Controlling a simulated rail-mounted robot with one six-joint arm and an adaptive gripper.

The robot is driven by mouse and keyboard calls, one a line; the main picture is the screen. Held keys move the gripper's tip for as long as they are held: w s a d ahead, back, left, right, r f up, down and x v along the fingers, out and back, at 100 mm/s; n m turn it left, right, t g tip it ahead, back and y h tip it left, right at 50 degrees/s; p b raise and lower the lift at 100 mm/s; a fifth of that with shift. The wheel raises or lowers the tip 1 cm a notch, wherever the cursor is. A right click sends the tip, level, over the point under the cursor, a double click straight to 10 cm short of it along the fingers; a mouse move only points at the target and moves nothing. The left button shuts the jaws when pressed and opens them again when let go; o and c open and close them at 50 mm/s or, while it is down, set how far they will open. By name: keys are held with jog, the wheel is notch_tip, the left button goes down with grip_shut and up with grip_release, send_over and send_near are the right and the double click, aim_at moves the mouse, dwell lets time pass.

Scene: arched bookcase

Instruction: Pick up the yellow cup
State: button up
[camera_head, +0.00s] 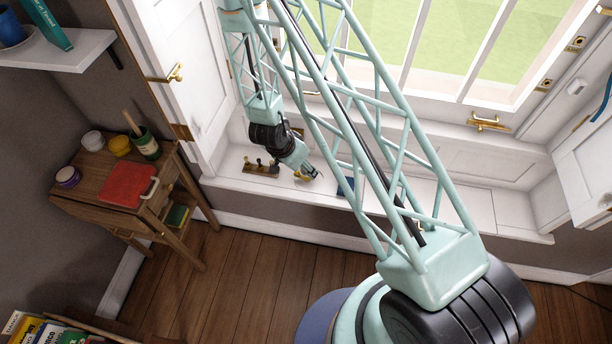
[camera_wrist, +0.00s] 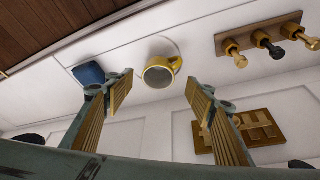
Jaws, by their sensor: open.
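The yellow cup (camera_wrist: 158,74) stands on the white window sill in the wrist view, with its handle pointing right in the picture. In the head view a small part of the yellow cup (camera_head: 303,178) shows beside my gripper (camera_head: 313,173). In the wrist view my gripper (camera_wrist: 160,88) is open, with one finger on each side of the picture. The cup lies in line with the gap between the fingertips and looks beyond them. The fingers do not appear to touch it. Nothing is held.
A wooden rack with several pegs (camera_wrist: 262,36) and a dark blue object (camera_wrist: 90,73) lie on either side of the cup. A wooden board (camera_wrist: 240,130) is behind the right finger. A small wooden table (camera_head: 95,188) with jars stands left. The window sill (camera_head: 430,212) is clear farther right.

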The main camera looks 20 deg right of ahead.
jog(key=shift+d+f, duration=0.1)
jog(key=shift+f, duration=0.15)
jog(key=shift+f, duration=0.15)
jog(key=shift+b+x, duration=0.85)
jog(key=shift+x, duration=1.65)
jog(key=shift+s+d, duration=0.1)
jog(key=shift+c, duration=0.9)
jog(key=c, duration=0.8)
